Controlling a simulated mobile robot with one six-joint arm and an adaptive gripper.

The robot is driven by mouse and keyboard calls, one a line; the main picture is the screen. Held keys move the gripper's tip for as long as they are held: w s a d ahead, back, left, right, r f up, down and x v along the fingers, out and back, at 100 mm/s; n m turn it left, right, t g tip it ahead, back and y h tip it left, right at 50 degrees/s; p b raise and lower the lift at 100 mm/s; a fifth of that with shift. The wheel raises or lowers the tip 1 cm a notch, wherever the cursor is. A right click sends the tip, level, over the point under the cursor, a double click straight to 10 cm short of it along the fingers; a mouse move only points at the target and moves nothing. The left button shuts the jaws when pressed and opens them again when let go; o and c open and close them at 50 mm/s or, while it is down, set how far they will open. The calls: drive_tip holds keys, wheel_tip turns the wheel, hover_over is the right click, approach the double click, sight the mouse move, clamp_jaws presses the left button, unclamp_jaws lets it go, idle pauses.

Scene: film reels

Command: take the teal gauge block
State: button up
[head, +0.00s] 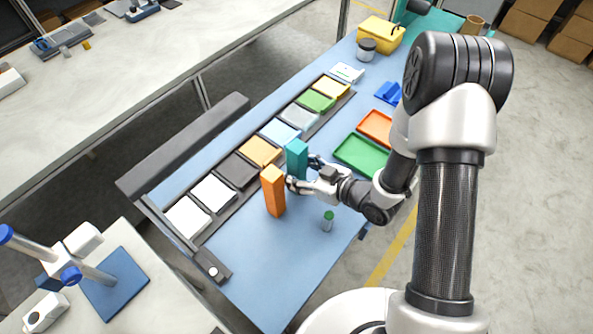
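The teal gauge block (296,158) stands upright on the blue table, beside the row of coloured trays. My gripper (302,172) reaches in from the right, low over the table. Its two fingers are spread apart, one at the block's right side and one near its lower left. The block is at the mouth of the fingers. I cannot tell whether either finger touches it. Part of the block's lower end is hidden by the gripper.
An orange block (273,191) stands upright just left of my gripper, close to the near finger. A small green-capped vial (327,221) stands in front. A green tray (361,156) and an orange tray (376,127) lie to the right. The table's near end is clear.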

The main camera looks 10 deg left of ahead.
drive_tip(key=shift+w+a+f, duration=0.1)
drive_tip(key=shift+w+a, duration=0.05)
drive_tip(key=shift+a, duration=0.05)
drive_tip(key=shift+c, duration=0.2)
drive_tip(key=c, duration=1.2)
